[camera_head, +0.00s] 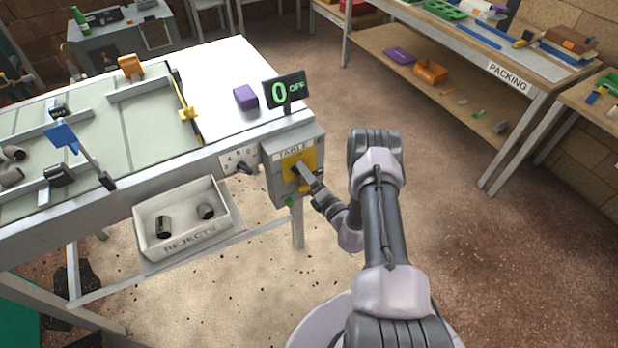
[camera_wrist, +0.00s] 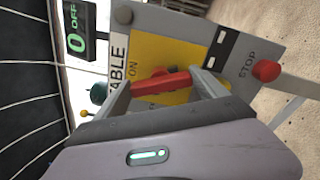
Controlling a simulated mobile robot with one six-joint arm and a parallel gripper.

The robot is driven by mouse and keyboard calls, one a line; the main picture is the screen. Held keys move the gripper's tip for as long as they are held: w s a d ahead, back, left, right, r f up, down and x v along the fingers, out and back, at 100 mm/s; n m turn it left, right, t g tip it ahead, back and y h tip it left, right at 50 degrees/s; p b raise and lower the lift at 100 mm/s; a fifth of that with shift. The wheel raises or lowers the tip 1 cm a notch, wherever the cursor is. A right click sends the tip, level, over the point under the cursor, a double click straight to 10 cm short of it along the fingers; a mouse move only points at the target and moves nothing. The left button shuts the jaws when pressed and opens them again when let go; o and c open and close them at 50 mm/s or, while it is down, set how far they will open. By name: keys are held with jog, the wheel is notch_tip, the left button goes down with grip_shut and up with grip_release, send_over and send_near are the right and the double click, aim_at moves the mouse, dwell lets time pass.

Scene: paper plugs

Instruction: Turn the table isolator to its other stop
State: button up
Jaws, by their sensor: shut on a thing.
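The table isolator is a grey box (camera_head: 281,184) with a yellow plate (camera_head: 289,163) under a TABLE label, on the front right corner of the white table. In the wrist view its red handle (camera_wrist: 160,82) lies across the yellow plate (camera_wrist: 165,52), roughly lengthwise from the label side. The word ON shows beside its label-side end. My gripper (camera_head: 304,177) is at the plate, its two fingers on either side of the handle in the wrist view (camera_wrist: 162,90), shut on it. The fingers hide part of the plate. The sign (camera_head: 286,92) above reads 0 OFF.
A red STOP button (camera_wrist: 266,71) sits on the box, to the right of the plate in the wrist view. A socket panel (camera_head: 240,159) is left of the box. The rejects tray (camera_head: 190,245) hangs below. The packing bench (camera_head: 520,80) stands at right.

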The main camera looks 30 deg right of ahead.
jog(key=m+b, duration=0.1)
jog(key=m, duration=0.4)
jog(key=shift+f, duration=0.15)
dwell(0.5)
jog(key=o, duration=1.3)
jog(key=shift+s, duration=0.1)
jog(key=s+p, duration=0.3)
jog(key=s, duration=1.4)
jog(key=shift+s+d, duration=0.15)
jog(key=shift+d, duration=0.1)
